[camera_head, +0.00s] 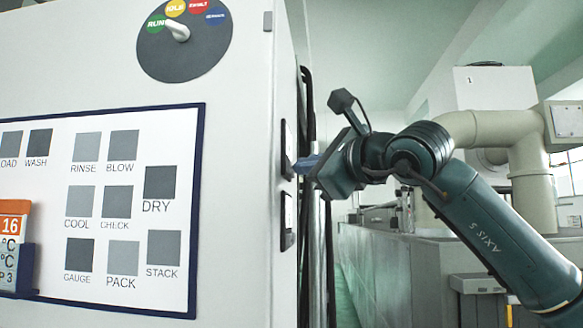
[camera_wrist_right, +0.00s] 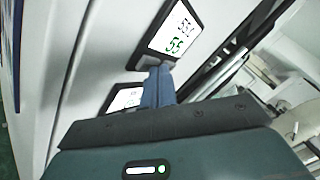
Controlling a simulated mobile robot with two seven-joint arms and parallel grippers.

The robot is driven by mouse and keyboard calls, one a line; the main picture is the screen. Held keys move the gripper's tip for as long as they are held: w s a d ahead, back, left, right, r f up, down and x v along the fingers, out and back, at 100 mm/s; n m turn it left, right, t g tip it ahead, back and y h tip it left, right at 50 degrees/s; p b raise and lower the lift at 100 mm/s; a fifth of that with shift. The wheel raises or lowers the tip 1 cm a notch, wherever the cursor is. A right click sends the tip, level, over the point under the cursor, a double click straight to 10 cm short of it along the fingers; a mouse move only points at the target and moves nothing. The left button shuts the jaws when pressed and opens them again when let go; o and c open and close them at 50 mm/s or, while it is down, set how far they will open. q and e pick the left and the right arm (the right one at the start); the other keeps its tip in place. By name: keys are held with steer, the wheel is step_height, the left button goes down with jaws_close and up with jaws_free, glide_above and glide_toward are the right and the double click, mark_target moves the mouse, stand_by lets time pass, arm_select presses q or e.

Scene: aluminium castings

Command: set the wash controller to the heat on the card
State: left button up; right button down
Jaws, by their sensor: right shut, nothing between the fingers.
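The wash controller is likely one of two dark-framed display units on the cabinet's side face; I cannot tell which. The upper unit (camera_wrist_right: 178,28) shows a green 55 and a dark number above it, also seeming to start with 55. The lower unit (camera_wrist_right: 125,98) is partly hidden behind my fingers. My right gripper (camera_wrist_right: 156,68) is shut and empty, its blue fingertips at the lower edge of the upper unit; contact is unclear. It also shows in the head view (camera_head: 298,165). The card (camera_head: 9,258) has an orange top reading 16; its °C values are cut off. My left gripper is out of view.
The white cabinet (camera_head: 245,250) carries a status dial (camera_head: 185,40) pointing near RUN and a blue-framed board (camera_head: 60,285) of labelled grey squares. Dark vertical cables or pipes run beside the side face. A long pale machine (camera_head: 375,255) stands farther right.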

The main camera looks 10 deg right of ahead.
steer(key=shift+a, duration=0.15)
stand_by(0.5)
steer(key=shift+s+d, duration=0.2)
steer(key=shift+d, duration=0.55)
steer(key=d, duration=0.2)
steer(key=s+d+b, duration=0.1)
steer(key=d, duration=0.2)
steer(key=shift+s, duration=0.2)
steer(key=shift+a, duration=0.1)
stand_by(2.2)
